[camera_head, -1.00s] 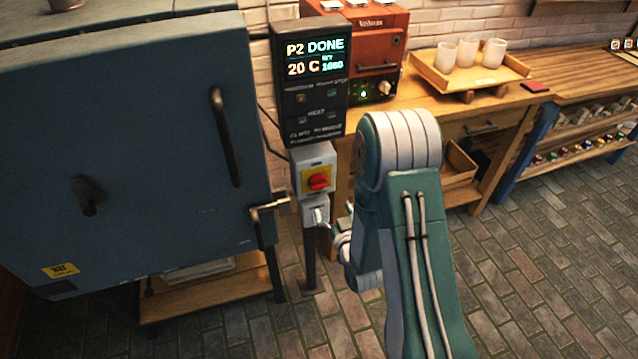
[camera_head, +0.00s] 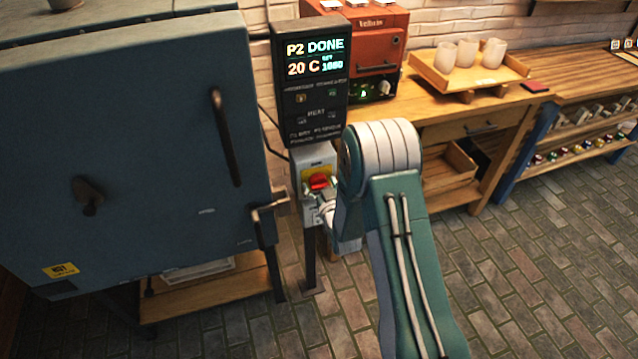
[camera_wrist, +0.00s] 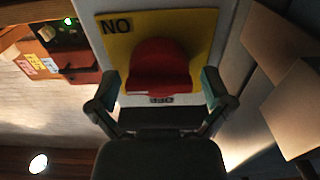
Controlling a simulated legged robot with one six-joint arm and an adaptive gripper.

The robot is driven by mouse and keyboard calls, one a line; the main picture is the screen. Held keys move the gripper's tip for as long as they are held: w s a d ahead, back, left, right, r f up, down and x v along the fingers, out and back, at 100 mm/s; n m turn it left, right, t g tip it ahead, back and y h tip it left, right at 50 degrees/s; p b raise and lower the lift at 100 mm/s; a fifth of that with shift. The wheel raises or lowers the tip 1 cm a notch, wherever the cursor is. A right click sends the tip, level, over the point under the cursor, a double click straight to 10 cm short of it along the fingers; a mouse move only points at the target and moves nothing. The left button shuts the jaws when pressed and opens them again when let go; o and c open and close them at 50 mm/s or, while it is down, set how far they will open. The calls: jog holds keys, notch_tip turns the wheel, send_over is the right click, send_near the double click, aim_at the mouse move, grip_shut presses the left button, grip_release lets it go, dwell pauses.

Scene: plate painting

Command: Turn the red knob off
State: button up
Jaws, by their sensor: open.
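The red knob (camera_head: 319,182) sits on a yellow plate (camera_head: 316,171) on the grey switch box below the kiln's control panel. In the wrist view the red knob (camera_wrist: 158,68) fills the upper middle, on the yellow plate (camera_wrist: 195,22) marked "NO", which appears upside down. My gripper (camera_wrist: 160,88) is open, with one finger on each side of the knob's near part. I cannot tell whether the fingers touch it. In the head view my gripper (camera_head: 318,192) is at the switch box, partly hidden by my arm.
A blue kiln (camera_head: 120,150) with a handle (camera_head: 226,138) stands close on the left. The control panel (camera_head: 312,80) reads "P2 DONE". A bench with an orange machine (camera_head: 377,35) and a tray of cups (camera_head: 468,80) stands behind. The brick floor at right is clear.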

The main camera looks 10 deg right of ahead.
jog(key=c, duration=1.1)
jog(key=shift+o, duration=0.2)
